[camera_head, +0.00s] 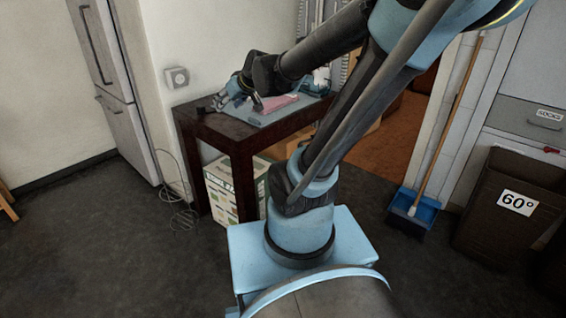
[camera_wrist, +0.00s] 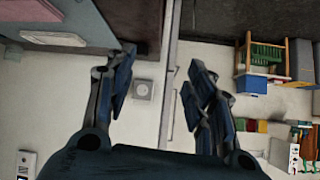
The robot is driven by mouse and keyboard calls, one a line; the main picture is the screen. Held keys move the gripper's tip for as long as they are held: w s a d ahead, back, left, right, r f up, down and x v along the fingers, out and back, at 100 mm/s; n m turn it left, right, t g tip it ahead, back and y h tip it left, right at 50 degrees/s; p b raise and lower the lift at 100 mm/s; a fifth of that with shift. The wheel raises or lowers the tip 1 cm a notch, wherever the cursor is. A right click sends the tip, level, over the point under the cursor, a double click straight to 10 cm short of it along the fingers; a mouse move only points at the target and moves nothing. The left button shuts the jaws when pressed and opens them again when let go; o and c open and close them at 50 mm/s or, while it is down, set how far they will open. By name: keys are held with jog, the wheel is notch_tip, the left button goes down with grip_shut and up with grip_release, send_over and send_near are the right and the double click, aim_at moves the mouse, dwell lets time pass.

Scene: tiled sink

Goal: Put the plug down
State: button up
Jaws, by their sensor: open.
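My gripper (camera_head: 228,97) is over the left part of the dark wooden table (camera_head: 190,120), near the wall. In the wrist view my gripper (camera_wrist: 160,68) has its fingers spread, with nothing seen between them. A small dark thing (camera_head: 201,109) lies on the table's left end, apart from the fingers; it may be the plug, but it is too small to tell. A thin cable (camera_head: 176,180) hangs beside the table to loose loops on the floor. A wall socket (camera_head: 177,77) is behind the table, and it also shows in the wrist view (camera_wrist: 143,90).
A pink cloth (camera_head: 281,102) lies on a grey-blue board (camera_head: 262,117) on the table. A patterned box (camera_head: 222,190) stands under it. A fridge (camera_head: 108,70) is at the left. A broom (camera_head: 450,120) and dark bin (camera_head: 510,200) are at the right. The left floor is mostly clear.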

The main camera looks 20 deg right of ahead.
jog(key=s+d+f+m+g+h, duration=0.1)
jog(key=s+d+f+g, duration=0.1)
jog(key=s+d+f, duration=0.2)
jog(key=s+d+f+m+g+h, duration=0.2)
jog(key=s+d+f, duration=0.2)
jog(key=s, duration=0.7)
jog(key=s+d+f+m+g+h, duration=0.1)
jog(key=s+d+f+g+h, duration=0.1)
jog(key=s+d+f, duration=0.2)
jog(key=s+d, duration=0.1)
jog(key=s, duration=0.2)
jog(key=shift+s+d+f+m+g, duration=0.3)
jog(key=shift+s+d+g, duration=0.05)
jog(key=shift+d+g, duration=0.05)
